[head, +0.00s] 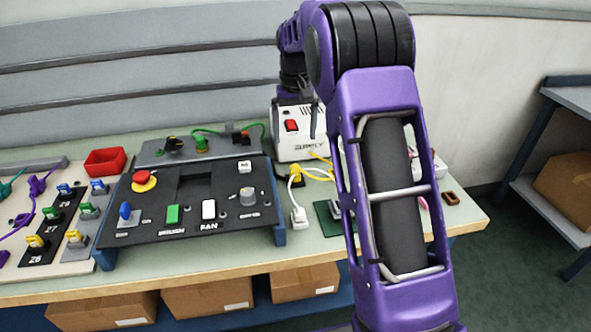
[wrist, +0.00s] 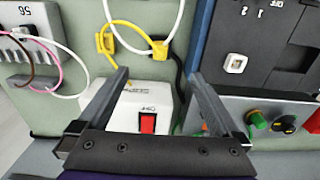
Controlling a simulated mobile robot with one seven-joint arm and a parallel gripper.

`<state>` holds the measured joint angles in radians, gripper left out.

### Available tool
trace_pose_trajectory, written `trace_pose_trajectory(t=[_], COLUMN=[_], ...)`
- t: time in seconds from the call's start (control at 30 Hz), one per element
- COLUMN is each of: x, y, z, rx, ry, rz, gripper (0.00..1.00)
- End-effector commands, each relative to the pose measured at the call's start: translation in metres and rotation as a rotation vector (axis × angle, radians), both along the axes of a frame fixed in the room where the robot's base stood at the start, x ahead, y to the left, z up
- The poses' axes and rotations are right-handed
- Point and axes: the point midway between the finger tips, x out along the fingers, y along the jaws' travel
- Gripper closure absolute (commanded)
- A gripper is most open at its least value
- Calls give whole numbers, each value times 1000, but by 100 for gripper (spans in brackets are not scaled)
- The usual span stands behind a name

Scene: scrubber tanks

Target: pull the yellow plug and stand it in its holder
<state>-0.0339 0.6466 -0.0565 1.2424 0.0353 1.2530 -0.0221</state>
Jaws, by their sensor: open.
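The yellow plug (wrist: 160,50) is in the wrist view, just beyond and between my fingertips, with a dark cord beside it. A yellow piece also shows in the head view (head: 297,173), in front of the white supply box (head: 298,140). My gripper (wrist: 158,76) is open and empty, its two fingers spread over the supply box (wrist: 130,118) with its red switch. The fingers look apart from the plug. I cannot tell which thing is the plug's holder; a dark green plate with a grey block (head: 326,212) lies at the right, partly hidden by my arm.
White and yellow cables (wrist: 112,24) loop around the plug. A black fan panel (head: 190,205) with buttons stands left of it. A red bin (head: 105,161) and a board of colored plugs (head: 60,222) are farther left. My purple arm hides the bench's right part.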

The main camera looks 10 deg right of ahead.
Motion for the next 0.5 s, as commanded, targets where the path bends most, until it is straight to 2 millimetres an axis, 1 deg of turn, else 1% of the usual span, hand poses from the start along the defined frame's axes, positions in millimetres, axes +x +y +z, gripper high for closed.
trace_pose_trajectory(t=[0.03,0.1,0.2,0.33,0.5], x=[1,0,0,0,0], y=[0,0,0,0,0], z=[14,27,41,51,55], rx=[0,0,0,0,0], ry=[-4,-2,-1,0,1], rz=[0,0,0,0,0], gripper=[0,0,0,0,0])
